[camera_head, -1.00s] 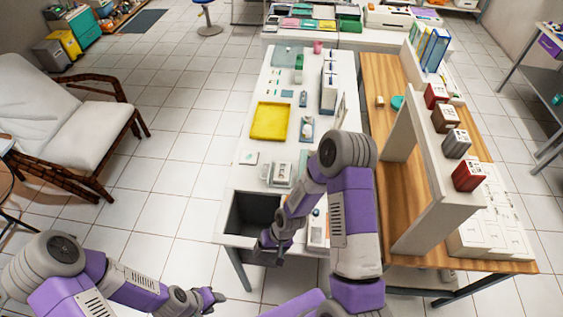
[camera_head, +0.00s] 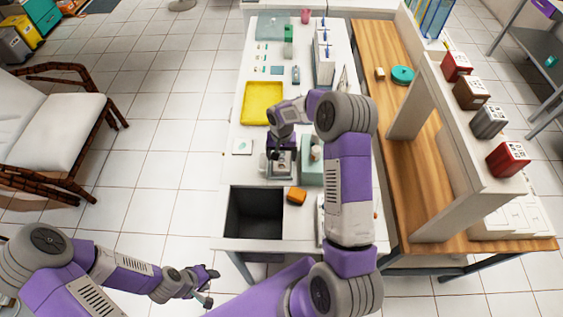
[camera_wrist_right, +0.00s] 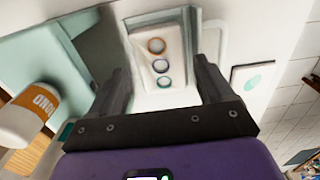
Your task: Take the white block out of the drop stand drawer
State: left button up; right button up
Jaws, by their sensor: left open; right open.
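A grey-white device (camera_head: 279,170) on the long white table has a pale panel, perhaps the drop stand. My right gripper (camera_head: 278,150) is over it, open and pointing down. In the right wrist view, a white block-like piece with three ringed circles (camera_wrist_right: 160,62) shows between the open fingers of my right gripper (camera_wrist_right: 160,75); I cannot tell whether they touch it. I cannot make out a drawer edge for certain. My left gripper (camera_head: 209,285) is open and empty, low in front of the table's near left corner.
A teal tray (camera_head: 312,178) with a white bottle (camera_wrist_right: 35,112) stands right of the device. A dark open bin (camera_head: 255,212) and an orange block (camera_head: 297,196) are nearer. A yellow tray (camera_head: 262,103) lies behind. A wooden bench with a white shelf (camera_head: 455,150) stands right.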

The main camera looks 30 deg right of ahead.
aim_at(282, 163)
notch_tip(282, 163, down, 4)
jog(key=shift+f, duration=0.1)
jog(key=shift+c, duration=0.3)
jog(key=c, duration=0.9)
